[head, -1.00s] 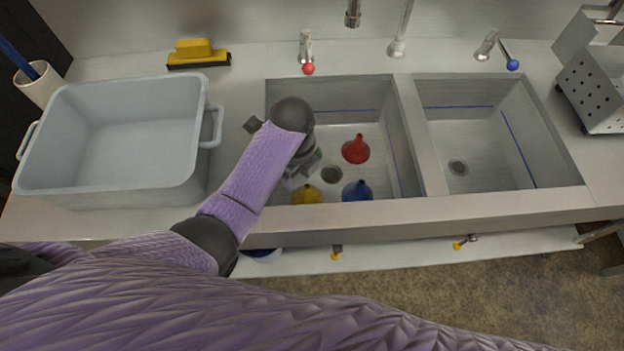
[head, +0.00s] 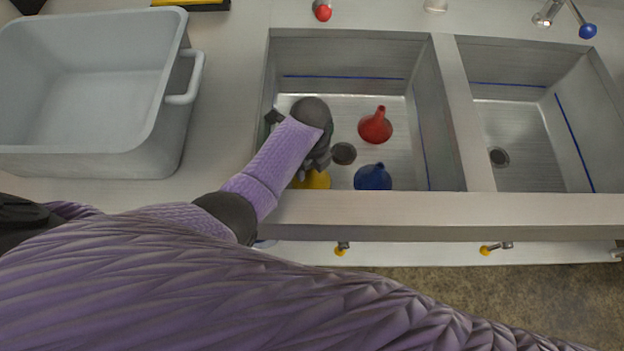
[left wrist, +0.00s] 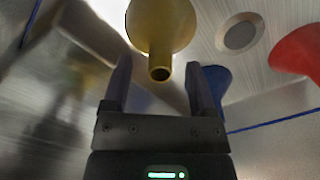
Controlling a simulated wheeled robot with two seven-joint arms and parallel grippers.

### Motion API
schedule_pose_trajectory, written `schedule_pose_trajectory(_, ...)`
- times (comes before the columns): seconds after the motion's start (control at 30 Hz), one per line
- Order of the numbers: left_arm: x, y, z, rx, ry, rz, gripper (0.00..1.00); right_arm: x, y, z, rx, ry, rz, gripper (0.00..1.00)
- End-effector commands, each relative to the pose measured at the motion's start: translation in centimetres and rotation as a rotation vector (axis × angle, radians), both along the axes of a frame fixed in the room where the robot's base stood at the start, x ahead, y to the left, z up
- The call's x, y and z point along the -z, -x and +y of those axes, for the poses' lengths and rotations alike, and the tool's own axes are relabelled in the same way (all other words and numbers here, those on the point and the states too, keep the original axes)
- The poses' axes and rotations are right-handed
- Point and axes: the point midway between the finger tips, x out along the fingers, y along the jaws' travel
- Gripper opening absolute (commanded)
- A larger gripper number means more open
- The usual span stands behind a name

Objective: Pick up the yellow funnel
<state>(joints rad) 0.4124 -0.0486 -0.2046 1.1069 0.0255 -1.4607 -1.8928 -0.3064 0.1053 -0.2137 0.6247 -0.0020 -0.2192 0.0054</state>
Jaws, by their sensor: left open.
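The yellow funnel (head: 314,180) stands in the left sink basin near its front wall, partly hidden by my left arm in the head view. In the left wrist view the yellow funnel (left wrist: 160,28) shows its spout pointing toward my left gripper (left wrist: 158,85). The gripper is open, its two fingers on either side of the spout's line, with nothing held between them. In the head view my left gripper (head: 318,165) is over the basin beside the funnel, mostly hidden by the wrist. My right gripper is not in view.
A red funnel (head: 376,127) and a blue funnel (head: 373,178) stand in the same basin, near the drain (head: 343,153). The right basin (head: 520,140) is empty. A grey tub (head: 95,90) stands on the left counter. The front sink rim (head: 420,207) lies under my arm.

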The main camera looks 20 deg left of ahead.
Motion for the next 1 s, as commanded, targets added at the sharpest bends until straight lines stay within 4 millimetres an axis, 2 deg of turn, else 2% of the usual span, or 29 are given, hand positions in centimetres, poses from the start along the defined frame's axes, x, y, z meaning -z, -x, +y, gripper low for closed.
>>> schedule_pose_trajectory(0.23, 0.1, 0.0, 0.0, -0.001, 0.0, -0.001, 0.72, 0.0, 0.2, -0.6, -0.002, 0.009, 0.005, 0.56)
schedule_pose_trajectory(0.57, 0.1, 0.0, 0.0, -0.001, -0.001, -0.001, 0.02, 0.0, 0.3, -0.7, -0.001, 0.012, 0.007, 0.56)
schedule_pose_trajectory(0.87, -0.1, 0.0, 0.0, -0.001, 0.0, -0.001, 0.0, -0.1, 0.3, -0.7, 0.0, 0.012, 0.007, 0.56)
schedule_pose_trajectory(0.93, -1.3, -0.1, 0.0, -0.001, -0.002, -0.003, 0.0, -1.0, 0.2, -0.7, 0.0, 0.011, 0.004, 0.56)
schedule_pose_trajectory(1.0, -3.4, -0.1, 0.1, -0.001, -0.001, -0.005, 0.0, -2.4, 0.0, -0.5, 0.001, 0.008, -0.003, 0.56)
